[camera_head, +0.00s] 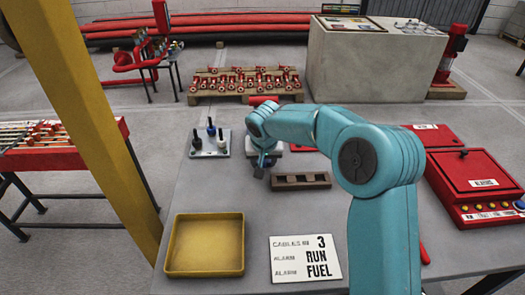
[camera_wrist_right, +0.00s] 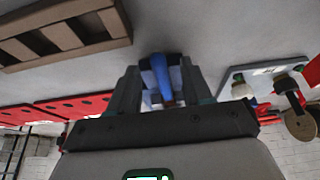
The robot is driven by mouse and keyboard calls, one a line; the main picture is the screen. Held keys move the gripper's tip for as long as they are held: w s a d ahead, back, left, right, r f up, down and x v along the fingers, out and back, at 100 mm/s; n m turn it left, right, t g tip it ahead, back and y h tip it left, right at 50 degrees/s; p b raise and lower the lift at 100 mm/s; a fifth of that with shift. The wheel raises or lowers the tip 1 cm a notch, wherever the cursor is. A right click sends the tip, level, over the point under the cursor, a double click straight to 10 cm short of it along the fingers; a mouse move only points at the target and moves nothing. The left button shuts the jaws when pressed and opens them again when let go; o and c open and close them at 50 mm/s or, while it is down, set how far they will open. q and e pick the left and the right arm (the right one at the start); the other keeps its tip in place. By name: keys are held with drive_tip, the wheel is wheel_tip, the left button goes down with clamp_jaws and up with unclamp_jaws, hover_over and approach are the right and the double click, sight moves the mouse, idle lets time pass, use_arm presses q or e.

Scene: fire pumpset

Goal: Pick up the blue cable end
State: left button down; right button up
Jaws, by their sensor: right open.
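My right gripper (camera_head: 261,166) hangs above the grey table, between a small plate with several plugs and a brown slotted block. In the right wrist view the right gripper (camera_wrist_right: 160,88) is open, its dark fingers apart. A blue piece, which looks like the blue cable end (camera_wrist_right: 161,72), lies between the fingers; I cannot tell whether either finger touches it. A blue-topped plug (camera_head: 211,127) stands on the small plate (camera_head: 209,153) to the left. My left gripper is not in view.
The brown slotted block (camera_head: 300,181) lies right of the gripper. A yellow tray (camera_head: 205,245) and a label card (camera_head: 305,258) lie at the front. A red alarm box (camera_head: 478,183) stands at right. A yellow post (camera_head: 95,120) rises at left. The table between plate and tray is clear.

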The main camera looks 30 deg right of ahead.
clamp_jaws()
drive_tip(key=shift+r, duration=0.15)
drive_tip(key=shift+r, duration=0.3)
wheel_tip(320, 180, up, 2)
drive_tip(key=shift+r, duration=0.15)
drive_tip(key=shift+s+a+r, duration=0.1)
drive_tip(key=shift+s+a, duration=0.2)
drive_tip(key=shift+s, duration=0.1)
drive_tip(key=s+a+b, duration=0.1)
drive_tip(key=s+a, duration=0.2)
drive_tip(key=s, duration=0.1)
drive_tip(key=s+a+b, duration=0.1)
drive_tip(key=s+a, duration=0.2)
drive_tip(key=s, duration=0.2)
drive_tip(key=s+a+b, duration=0.1)
drive_tip(key=s+a, duration=0.1)
drive_tip(key=s, duration=0.3)
drive_tip(key=shift+s+a, duration=0.25)
drive_tip(key=shift+a, duration=0.15)
